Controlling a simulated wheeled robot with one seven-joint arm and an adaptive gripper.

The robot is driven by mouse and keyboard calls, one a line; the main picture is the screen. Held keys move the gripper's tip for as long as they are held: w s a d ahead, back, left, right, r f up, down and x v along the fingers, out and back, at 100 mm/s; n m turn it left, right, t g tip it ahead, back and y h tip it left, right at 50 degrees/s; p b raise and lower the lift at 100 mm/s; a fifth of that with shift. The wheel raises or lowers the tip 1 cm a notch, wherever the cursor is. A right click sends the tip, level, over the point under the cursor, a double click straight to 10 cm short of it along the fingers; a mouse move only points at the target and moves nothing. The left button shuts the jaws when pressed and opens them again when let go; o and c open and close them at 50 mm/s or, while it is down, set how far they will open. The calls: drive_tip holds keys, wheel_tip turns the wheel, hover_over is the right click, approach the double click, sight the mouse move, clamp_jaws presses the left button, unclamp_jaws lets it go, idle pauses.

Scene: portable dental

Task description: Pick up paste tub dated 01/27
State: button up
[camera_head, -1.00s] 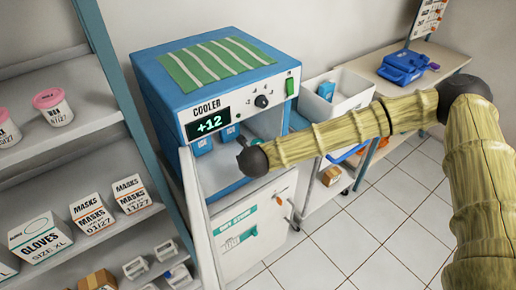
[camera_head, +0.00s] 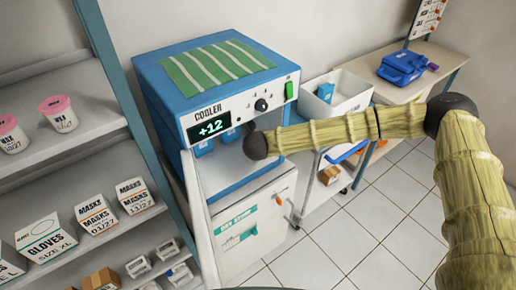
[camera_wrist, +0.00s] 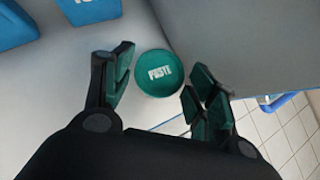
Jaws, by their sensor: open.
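A round tub with a dark green lid marked "PASTE" (camera_wrist: 159,73) stands on the pale cooler floor in the wrist view. I see only its lid from above, so no date shows. My gripper (camera_wrist: 160,92) is open, with one finger on each side of the tub and no clear contact. In the head view the end of my arm reaches into the open cooler (camera_head: 210,75), whose display reads +12. The tub and my fingers are hidden there.
Blue packs (camera_head: 203,147) stand inside the cooler, left of the tub. The cooler's open door (camera_head: 200,215) is on the left. Shelves with pink-lidded wax tubs (camera_head: 58,112) stand further left. A white bin (camera_head: 335,95) is to the right.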

drive_tip(key=shift+p+x, duration=0.5)
drive_tip(key=shift+x, duration=1.25)
drive_tip(key=shift+c, duration=0.2)
drive_tip(key=c, duration=0.7)
drive_tip(key=shift+r, duration=0.1)
